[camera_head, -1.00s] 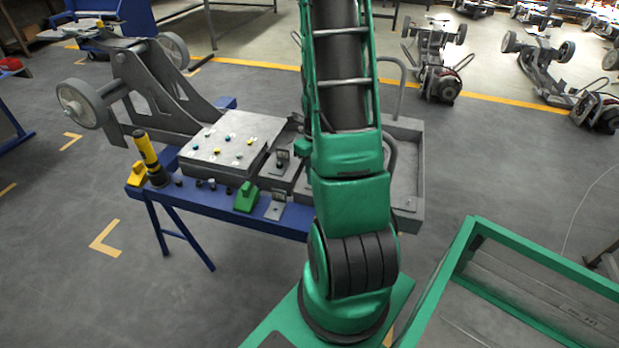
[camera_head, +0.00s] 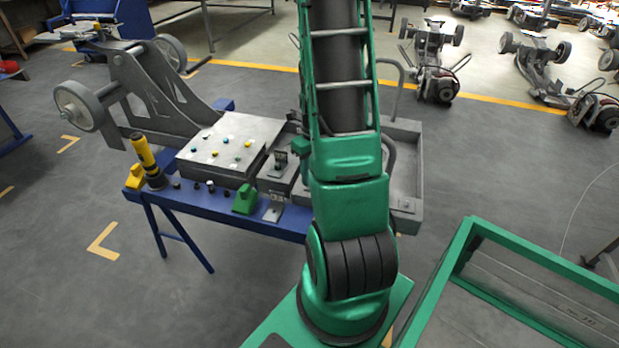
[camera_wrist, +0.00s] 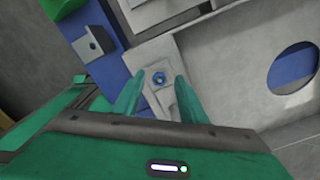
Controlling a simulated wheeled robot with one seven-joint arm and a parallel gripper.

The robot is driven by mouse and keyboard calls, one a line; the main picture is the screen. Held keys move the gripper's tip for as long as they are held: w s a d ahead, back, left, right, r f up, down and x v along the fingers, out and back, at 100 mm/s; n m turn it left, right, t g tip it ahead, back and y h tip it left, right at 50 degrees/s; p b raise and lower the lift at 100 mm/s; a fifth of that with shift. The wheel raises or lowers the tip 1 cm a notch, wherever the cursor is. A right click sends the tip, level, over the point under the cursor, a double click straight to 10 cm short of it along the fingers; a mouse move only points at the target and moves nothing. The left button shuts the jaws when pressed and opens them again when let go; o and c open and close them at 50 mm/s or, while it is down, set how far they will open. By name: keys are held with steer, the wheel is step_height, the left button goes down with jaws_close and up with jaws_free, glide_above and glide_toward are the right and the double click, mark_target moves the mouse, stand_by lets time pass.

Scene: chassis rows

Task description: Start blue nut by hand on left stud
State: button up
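In the wrist view, my gripper (camera_wrist: 154,88) is open, with its two green fingers apart. In the head view, a raised grey board (camera_head: 228,140) carries several small blue, teal and yellow pieces. My arm hides my gripper and that nut there. I cannot tell which stud is the left one.
The blue bench (camera_head: 215,206) holds a yellow-and-black tool (camera_head: 145,160), a green block (camera_head: 245,199) and small grey brackets (camera_head: 273,212). A wheeled grey chassis (camera_head: 140,85) stands behind. A green-framed bin (camera_head: 467,235) is at the right. In the wrist view, a grey panel has a round hole (camera_wrist: 293,68).

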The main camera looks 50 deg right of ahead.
step_height(320, 180, up, 10)
steer(key=shift+f, duration=0.25)
stand_by(0.6)
steer(key=s+a+r+n, duration=0.6)
steer(key=a+n, duration=0.3)
steer(key=n, duration=0.6)
steer(key=s+a+r+n, duration=0.6)
steer(key=s+a+n, duration=0.2)
steer(key=n, duration=0.8)
steer(key=shift+a+r+n, duration=0.15)
steer(key=shift+a+n, duration=0.15)
steer(key=shift+a, duration=0.3)
